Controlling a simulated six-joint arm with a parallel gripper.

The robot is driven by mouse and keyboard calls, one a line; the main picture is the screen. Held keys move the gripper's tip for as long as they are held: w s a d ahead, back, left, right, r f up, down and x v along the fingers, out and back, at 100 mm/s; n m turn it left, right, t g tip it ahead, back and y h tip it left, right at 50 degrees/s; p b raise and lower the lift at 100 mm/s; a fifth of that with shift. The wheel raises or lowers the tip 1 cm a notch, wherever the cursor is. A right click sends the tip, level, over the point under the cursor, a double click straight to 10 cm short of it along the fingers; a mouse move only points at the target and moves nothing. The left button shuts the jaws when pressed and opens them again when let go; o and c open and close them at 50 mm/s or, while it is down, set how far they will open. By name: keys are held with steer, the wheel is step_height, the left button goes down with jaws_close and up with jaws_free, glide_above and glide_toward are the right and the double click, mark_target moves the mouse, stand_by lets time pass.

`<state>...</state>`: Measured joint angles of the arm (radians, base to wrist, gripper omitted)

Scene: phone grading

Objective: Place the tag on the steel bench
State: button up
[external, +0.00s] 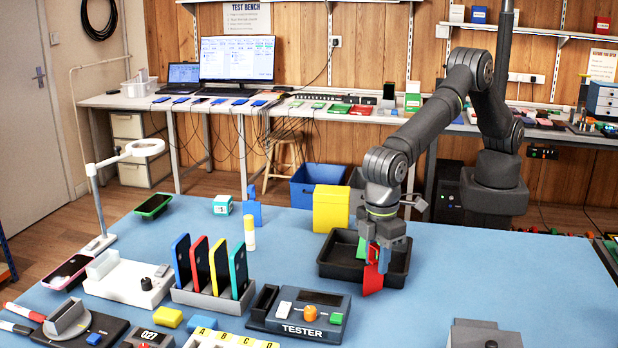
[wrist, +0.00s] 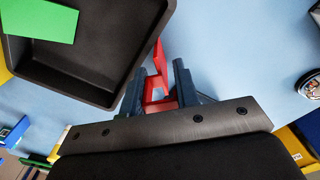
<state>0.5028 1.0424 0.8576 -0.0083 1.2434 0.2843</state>
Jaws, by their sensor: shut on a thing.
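My gripper (external: 378,258) is shut on a red tag (external: 372,279), which hangs below the fingers. In the wrist view the red tag (wrist: 158,90) shows between the two fingers (wrist: 158,88), beside the tray's edge and over the blue surface. Whether it touches anything is unclear. The near table (external: 420,310) has a blue top. I cannot tell from the frames which surface is the steel bench.
A black tray (external: 330,268) lies right by my gripper; a green card (wrist: 40,20) shows in it. A yellow box (external: 331,208) stands behind. A phone rack (external: 210,298) and a tester (external: 300,312) stand left. The blue top at right is mostly clear.

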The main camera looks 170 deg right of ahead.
steer(key=o, duration=0.9)
steer(key=shift+f, duration=0.1)
steer(key=shift+o, duration=0.2)
step_height(320, 180, up, 11)
steer(key=shift+r, duration=0.2)
steer(key=shift+o, duration=0.5)
steer(key=shift+r, duration=0.45)
